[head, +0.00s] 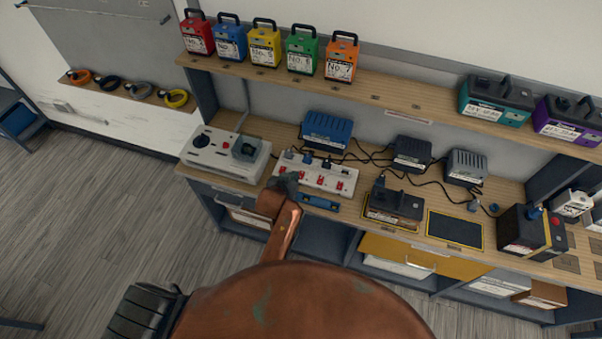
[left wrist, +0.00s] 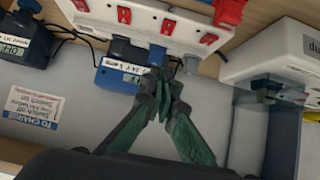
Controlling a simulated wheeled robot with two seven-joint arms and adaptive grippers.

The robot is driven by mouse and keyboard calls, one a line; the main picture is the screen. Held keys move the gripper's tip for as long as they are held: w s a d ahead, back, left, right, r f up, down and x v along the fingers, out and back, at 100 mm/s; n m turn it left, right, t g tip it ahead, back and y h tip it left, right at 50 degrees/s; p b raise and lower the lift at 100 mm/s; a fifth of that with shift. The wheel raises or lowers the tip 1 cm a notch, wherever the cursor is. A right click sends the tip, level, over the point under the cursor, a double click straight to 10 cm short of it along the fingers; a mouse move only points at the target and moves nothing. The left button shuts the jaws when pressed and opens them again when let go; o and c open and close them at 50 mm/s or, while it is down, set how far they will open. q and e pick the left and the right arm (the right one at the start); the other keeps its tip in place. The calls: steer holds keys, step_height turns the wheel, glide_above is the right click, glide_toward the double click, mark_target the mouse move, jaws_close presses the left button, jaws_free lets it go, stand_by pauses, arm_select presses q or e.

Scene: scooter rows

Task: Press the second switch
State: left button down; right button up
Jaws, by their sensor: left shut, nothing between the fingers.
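A white power strip (head: 345,178) with a row of red switches lies on the workbench, with plugs along its back edge. It also shows in the left wrist view (left wrist: 145,25), with red switches along it and blue and dark plugs below them. My left gripper (head: 288,181) is over the strip's left end and hides part of it. In the left wrist view the gripper's fingertips (left wrist: 162,82) are together and empty, just below a blue plug. I cannot tell whether they touch the strip. My right gripper is not in view.
A white box with a black knob (head: 207,141) stands left of the strip. Blue (head: 327,130) and grey (head: 466,167) chargers with cables stand behind and right. A dark battery (head: 395,203) is to the right. Coloured battery packs line the shelf (head: 400,95) above.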

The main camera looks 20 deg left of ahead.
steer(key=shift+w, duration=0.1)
arm_select(q)
glide_above(303, 171)
steer(key=s, duration=0.4)
step_height(303, 171, down, 6)
steer(key=shift+w+r, duration=0.1)
steer(key=f, duration=0.3)
steer(key=shift+w+f, duration=0.25)
steer(key=shift+w, duration=0.15)
steer(key=shift+f, duration=0.5)
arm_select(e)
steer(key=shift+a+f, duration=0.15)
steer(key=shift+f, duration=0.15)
arm_select(q)
steer(key=shift+a, duration=0.1)
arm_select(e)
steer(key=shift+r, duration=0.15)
arm_select(q)
steer(key=shift+r, duration=0.1)
steer(key=shift+w+d+p, duration=0.15)
steer(key=shift+d+p, duration=0.05)
steer(key=shift+p, duration=0.1)
steer(key=shift+a+f, duration=0.15)
steer(key=shift+f, duration=0.05)
steer(key=shift+w+r, duration=0.25)
steer(key=shift+w, duration=0.45)
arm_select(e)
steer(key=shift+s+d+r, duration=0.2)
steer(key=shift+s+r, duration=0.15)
